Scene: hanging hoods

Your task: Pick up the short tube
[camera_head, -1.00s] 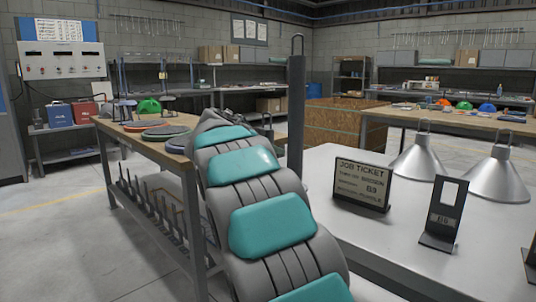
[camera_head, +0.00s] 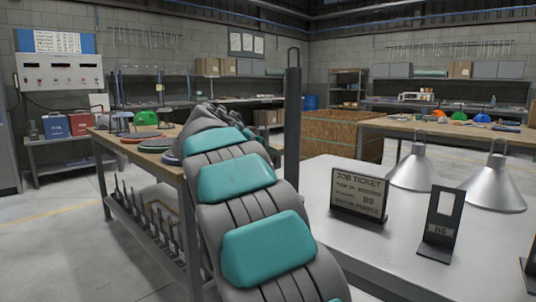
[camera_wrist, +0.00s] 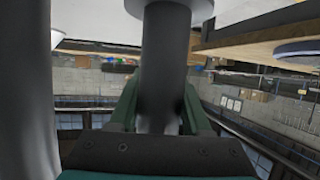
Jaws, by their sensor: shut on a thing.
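In the wrist view my gripper (camera_wrist: 160,112) is shut on a dark grey tube (camera_wrist: 166,60). Its two green fingers press on it from either side. A wider pale round flange sits at the tube's upper end in this view. The tube's other end is hidden between the fingers and behind the gripper body. In the head view my arm covers the gripper, and the held tube cannot be made out for certain.
A tall dark post (camera_head: 292,125) with a loop on top stands close right of my arm. The grey table at right bears a job ticket sign (camera_head: 358,195), a small black stand (camera_head: 440,222) and two metal hoods (camera_head: 414,170) (camera_head: 495,186). A wooden bench (camera_head: 160,155) stands left.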

